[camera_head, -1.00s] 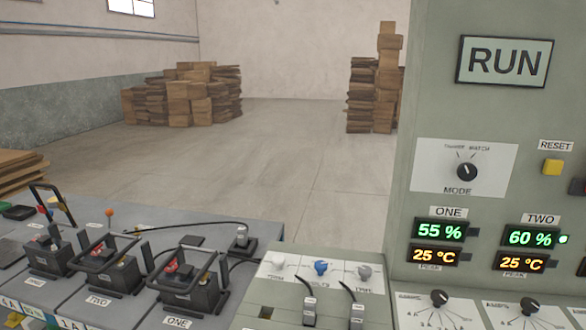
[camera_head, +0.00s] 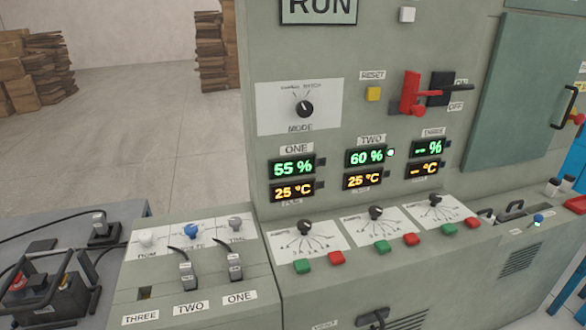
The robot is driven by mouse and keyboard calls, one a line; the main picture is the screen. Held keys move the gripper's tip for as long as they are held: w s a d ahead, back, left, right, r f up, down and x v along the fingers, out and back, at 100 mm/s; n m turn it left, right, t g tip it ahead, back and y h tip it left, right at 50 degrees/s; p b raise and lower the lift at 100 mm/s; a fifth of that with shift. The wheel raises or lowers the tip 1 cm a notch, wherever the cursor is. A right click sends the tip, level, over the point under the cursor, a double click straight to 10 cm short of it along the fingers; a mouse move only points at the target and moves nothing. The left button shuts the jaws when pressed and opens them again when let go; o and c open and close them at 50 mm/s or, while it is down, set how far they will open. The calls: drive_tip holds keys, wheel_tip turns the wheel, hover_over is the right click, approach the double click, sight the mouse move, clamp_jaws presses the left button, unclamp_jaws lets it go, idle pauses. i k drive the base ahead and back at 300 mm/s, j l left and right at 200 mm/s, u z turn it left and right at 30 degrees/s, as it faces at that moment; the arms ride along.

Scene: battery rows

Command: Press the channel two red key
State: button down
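The channel two red key (camera_head: 411,239) is a small red block on the sloped front ledge of the grey-green cabinet, right of the channel two green key (camera_head: 382,246). It sits below the channel two dial (camera_head: 376,213) and the TWO display (camera_head: 366,157), which reads 60 % with 25 °C below it. A small lit lamp shows at the right of that display. Channel one has its own red key (camera_head: 336,257), and channel three has another (camera_head: 472,223). My gripper is not in view.
A red lever switch (camera_head: 411,95) sticks out by the ON and OFF labels. A connector box (camera_head: 198,268) with cables adjoins the cabinet on the left. A battery (camera_head: 45,290) stands on the bench at far left. Cardboard boxes (camera_head: 30,72) lie behind; the floor between is clear.

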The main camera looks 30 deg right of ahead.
sight(411, 239)
drive_tip(key=z, duration=1.5)
